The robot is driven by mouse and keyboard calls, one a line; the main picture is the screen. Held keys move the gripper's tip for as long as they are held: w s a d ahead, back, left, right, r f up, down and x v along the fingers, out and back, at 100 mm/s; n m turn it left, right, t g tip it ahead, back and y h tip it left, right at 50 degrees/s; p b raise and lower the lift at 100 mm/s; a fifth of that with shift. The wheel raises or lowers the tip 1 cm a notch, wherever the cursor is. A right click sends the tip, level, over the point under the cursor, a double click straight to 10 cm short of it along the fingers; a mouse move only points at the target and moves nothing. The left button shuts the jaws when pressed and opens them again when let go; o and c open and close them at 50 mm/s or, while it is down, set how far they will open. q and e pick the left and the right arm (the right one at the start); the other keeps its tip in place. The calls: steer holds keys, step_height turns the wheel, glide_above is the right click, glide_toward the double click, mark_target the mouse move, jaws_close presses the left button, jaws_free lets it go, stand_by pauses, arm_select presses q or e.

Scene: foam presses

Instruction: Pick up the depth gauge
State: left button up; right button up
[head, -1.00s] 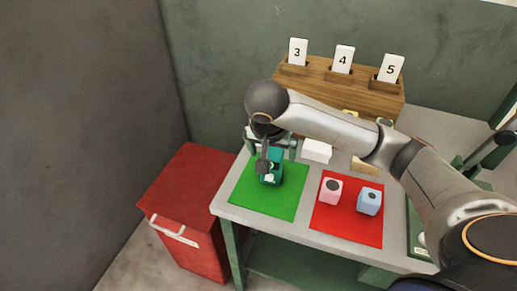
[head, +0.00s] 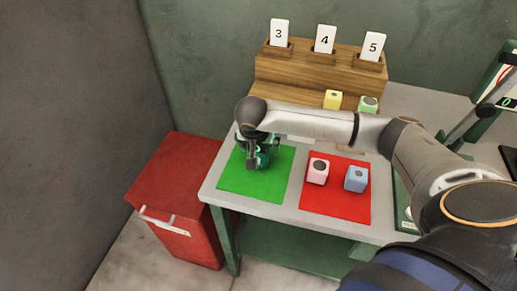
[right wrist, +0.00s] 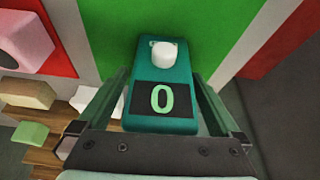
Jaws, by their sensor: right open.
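The depth gauge appears to be the teal block with a white knob and a dark display reading 0; it shows large in the right wrist view (right wrist: 160,62). In the head view the gauge (head: 265,158) sits on the green mat (head: 240,184), mostly hidden behind my right gripper (head: 257,156). In the right wrist view the right gripper's two fingers (right wrist: 160,88) stand apart, one on each side of the gauge. The gripper is open, with narrow gaps showing beside the gauge. My left gripper is not in view.
A red mat (head: 335,207) beside the green one holds a pink block (head: 318,171) and a blue block (head: 356,179). A wooden stepped rack (head: 300,68) with cards 3, 4 and 5 stands behind. A red bin (head: 172,180) stands left of the table.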

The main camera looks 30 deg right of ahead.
steer(key=shift+w+d+f, duration=0.1)
steer(key=shift+f, duration=0.25)
steer(key=shift+c, duration=0.2)
steer(key=shift+r, duration=0.1)
steer(key=c, duration=1.5)
